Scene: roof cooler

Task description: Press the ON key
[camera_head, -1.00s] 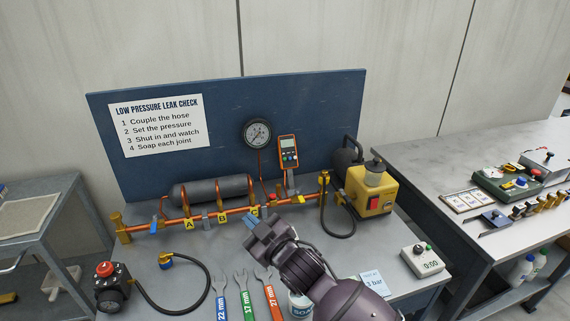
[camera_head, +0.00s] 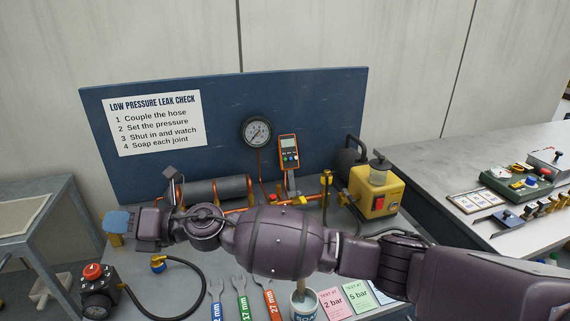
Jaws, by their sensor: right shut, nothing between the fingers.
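An orange handheld meter (camera_head: 289,152) with a grey screen and small keys below it stands in front of the blue back panel, right of the round gauge. The lettering on its keys is too small to read, so I cannot tell which is the ON key. My right arm reaches across the bench from the right. My right gripper (camera_head: 117,222) is shut and empty, its blue fingertips at the far left end of the copper pipe run, well left of the meter. They overlap the brass end fitting (camera_head: 115,240) in the picture; I cannot tell whether they touch it.
A yellow pump (camera_head: 376,190) with a red switch stands right of the meter. A round gauge (camera_head: 257,133) is on the panel. A regulator with a red knob (camera_head: 93,271), a black hose and several wrenches (camera_head: 241,295) lie in front. My arm hides much of the pipework.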

